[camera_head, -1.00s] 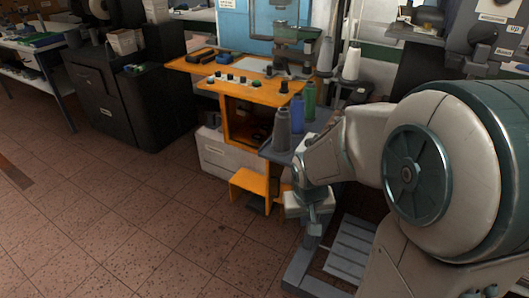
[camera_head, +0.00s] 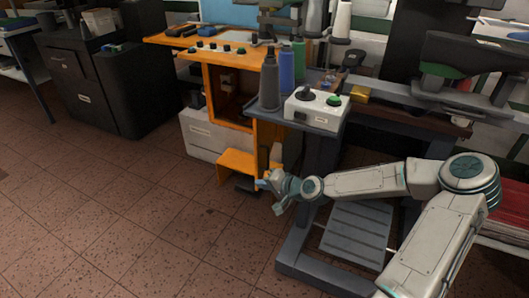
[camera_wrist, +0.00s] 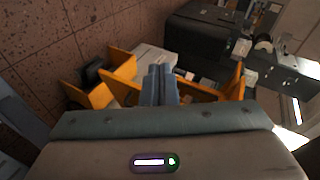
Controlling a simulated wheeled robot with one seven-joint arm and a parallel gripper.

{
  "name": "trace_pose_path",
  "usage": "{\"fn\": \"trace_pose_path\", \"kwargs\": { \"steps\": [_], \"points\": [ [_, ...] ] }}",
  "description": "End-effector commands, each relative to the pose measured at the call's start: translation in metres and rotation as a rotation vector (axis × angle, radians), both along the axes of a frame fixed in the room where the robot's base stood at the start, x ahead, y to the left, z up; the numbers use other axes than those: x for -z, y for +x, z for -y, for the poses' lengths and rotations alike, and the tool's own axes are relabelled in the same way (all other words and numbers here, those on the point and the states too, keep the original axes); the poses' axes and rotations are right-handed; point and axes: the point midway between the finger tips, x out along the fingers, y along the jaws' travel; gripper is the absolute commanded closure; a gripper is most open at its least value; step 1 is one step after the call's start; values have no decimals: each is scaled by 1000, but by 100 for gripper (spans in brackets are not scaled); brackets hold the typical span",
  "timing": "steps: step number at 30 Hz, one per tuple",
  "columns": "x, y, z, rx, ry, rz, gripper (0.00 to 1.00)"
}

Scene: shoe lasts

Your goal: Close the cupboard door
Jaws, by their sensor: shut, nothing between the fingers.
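The orange cupboard (camera_head: 207,85) under the machine table stands left of centre in the head view, its dark front opening uncovered. I cannot clearly tell its door from the orange panels around the opening. My gripper (camera_head: 263,183) is low in front of the cupboard, beside the right end of the orange foot-pedal cover (camera_head: 236,160). In the wrist view my gripper (camera_wrist: 158,72) has its fingers together and empty, overlapping an orange panel (camera_wrist: 205,96). I cannot tell whether they touch it.
A grey stand holds dark, blue and green spools (camera_head: 269,80) and a white control box (camera_head: 317,108), above and right of my gripper. A white drawer box (camera_head: 212,135) is behind the pedal cover. A dark cabinet (camera_head: 90,85) is at left. The tiled floor in front is clear.

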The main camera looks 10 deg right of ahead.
Motion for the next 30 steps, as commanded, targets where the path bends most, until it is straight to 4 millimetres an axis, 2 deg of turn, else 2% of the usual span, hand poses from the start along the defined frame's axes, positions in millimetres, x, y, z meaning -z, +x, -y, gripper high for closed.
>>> {"fn": "trace_pose_path", "kwargs": {
  "steps": [1,6,9,13,16,20,30],
  "points": [
    [4,12,12,61,78,36,100],
    [-18,41,58,242,284,162,100],
    [-29,50,83,320,365,218,100],
    [-38,55,104,380,425,259,100],
    [-41,59,108,395,439,271,100],
    [-41,71,103,395,439,272,100],
    [-40,130,78,392,438,271,100]
  ]
}}
